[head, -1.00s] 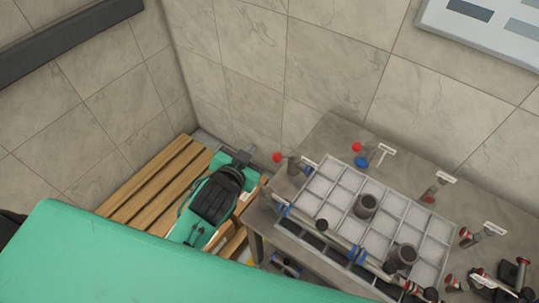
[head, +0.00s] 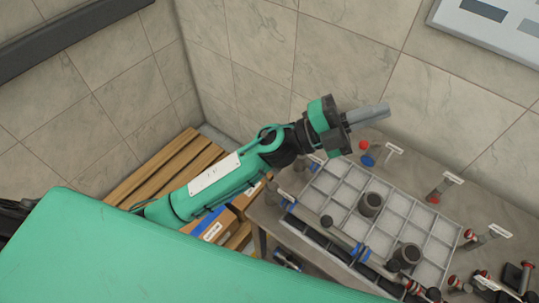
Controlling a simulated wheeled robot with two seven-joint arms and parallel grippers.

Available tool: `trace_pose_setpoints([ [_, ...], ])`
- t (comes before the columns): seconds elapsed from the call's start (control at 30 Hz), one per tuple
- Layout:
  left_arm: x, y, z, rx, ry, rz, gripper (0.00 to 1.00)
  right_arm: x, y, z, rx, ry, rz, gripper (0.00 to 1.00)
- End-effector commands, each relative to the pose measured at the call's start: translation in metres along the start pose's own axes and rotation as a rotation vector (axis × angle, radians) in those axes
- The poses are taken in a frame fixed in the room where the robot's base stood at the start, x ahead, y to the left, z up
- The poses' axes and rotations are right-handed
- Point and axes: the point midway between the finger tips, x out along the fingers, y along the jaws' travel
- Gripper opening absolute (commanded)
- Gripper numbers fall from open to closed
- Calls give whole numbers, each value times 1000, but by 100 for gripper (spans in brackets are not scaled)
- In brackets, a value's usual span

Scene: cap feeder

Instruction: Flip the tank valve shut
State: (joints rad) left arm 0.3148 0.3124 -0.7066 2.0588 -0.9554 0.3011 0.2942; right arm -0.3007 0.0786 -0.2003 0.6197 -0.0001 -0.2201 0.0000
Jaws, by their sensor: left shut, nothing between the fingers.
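My left gripper (head: 382,111) reaches in from the left with its grey fingers shut and empty. It appears above the back of the grey table (head: 265,215), pointing right, and touches nothing that I can see. Several labelled fittings stand on the table. One has a red ball and a blue part (head: 367,160) just below the fingers in the picture. A fitting with a red base (head: 434,197) stands farther right. I cannot tell which is the tank valve. My forearm hides part of the table's left end. My right gripper is not in view.
A grey gridded tray (head: 432,232) lies on the table with dark round cups (head: 370,204) on it. A pipe with blue rings (head: 360,251) runs along its front. A wooden slatted pallet (head: 155,173) and boxes (head: 213,226) are at left. Tiled walls stand behind.

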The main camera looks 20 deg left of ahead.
Motion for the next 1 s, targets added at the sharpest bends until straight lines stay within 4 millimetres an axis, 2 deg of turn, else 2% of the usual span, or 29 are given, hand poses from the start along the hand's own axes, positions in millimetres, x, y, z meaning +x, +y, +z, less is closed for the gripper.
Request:
trace_pose_setpoints([
  [0.1,9,19,-18,77,160,113,0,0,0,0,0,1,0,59],
  [0.23,9,44,-34,156,325,255,0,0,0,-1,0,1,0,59],
  [0.47,-13,90,-42,275,581,553,0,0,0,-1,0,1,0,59],
  [0.57,-30,108,-36,321,676,700,0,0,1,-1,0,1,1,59],
  [0.73,-67,129,-14,385,807,974,0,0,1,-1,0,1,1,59],
  [0.87,-99,134,11,420,880,1200,0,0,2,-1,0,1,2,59],
  [1.0,-136,127,45,444,928,1461,0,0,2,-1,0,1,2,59],
])
